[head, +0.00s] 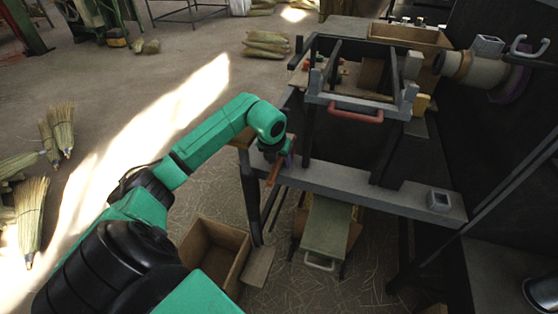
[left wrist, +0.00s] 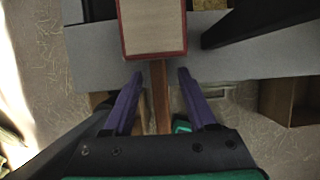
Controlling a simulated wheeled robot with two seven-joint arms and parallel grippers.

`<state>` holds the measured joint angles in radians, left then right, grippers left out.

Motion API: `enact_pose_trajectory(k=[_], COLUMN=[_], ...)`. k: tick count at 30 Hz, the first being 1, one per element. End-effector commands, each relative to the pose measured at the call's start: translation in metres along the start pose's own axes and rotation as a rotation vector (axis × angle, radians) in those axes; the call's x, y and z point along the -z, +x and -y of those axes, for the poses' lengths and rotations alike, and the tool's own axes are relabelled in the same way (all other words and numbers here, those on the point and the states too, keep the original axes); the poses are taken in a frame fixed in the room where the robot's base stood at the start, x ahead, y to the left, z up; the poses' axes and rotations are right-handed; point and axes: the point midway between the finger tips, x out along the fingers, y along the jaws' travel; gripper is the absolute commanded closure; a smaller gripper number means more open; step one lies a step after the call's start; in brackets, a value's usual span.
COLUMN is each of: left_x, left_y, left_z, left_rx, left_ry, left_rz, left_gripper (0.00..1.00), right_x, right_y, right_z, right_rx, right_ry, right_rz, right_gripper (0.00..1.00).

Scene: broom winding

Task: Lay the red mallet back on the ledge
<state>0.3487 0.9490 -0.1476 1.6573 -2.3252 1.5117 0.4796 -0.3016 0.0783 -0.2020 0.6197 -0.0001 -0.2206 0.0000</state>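The red mallet shows in the left wrist view, with its red-rimmed, tan-faced head (left wrist: 153,27) over the grey ledge (left wrist: 100,52). Its wooden handle (left wrist: 160,95) extends past the ledge's front edge, between the fingers of my left gripper (left wrist: 160,80). Gaps show on both sides of the handle, so the fingers are open around it. I cannot tell if the head touches the ledge. In the head view, my left gripper (head: 284,153) is at the left end of the ledge (head: 335,183), and the brown handle (head: 273,173) shows below it. My right gripper is out of view.
A dark frame with a red grip (head: 355,115) rises behind the ledge. A wooden box (head: 213,250) and a green-topped stool (head: 326,228) stand below. Brooms (head: 60,128) lie at far left.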

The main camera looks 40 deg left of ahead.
Motion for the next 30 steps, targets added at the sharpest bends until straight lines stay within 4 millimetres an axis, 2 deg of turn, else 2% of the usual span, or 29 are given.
enact_pose_trajectory(k=[8, 11, 21, 25, 30], left_x=[0.0, -0.001, -0.001, -0.001, 0.0], left_y=[-0.005, -0.021, -0.119, -0.14, -0.146], left_z=[0.0, -0.001, -0.001, 0.0, 0.0], left_rx=[-0.001, -0.002, -0.002, -0.001, 0.0], left_ry=[0.001, 0.002, 0.001, 0.0, 0.0], left_rz=[-0.002, 0.002, 0.005, 0.001, -0.001], left_gripper=[0.43, 0.43, 0.43, 0.43, 0.43], right_x=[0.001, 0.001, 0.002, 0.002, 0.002], right_y=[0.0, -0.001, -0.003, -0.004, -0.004], right_z=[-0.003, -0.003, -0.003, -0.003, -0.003], right_rx=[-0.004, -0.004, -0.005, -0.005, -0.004], right_ry=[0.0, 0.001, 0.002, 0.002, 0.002], right_rz=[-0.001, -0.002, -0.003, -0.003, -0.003], right_gripper=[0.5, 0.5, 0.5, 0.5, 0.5])
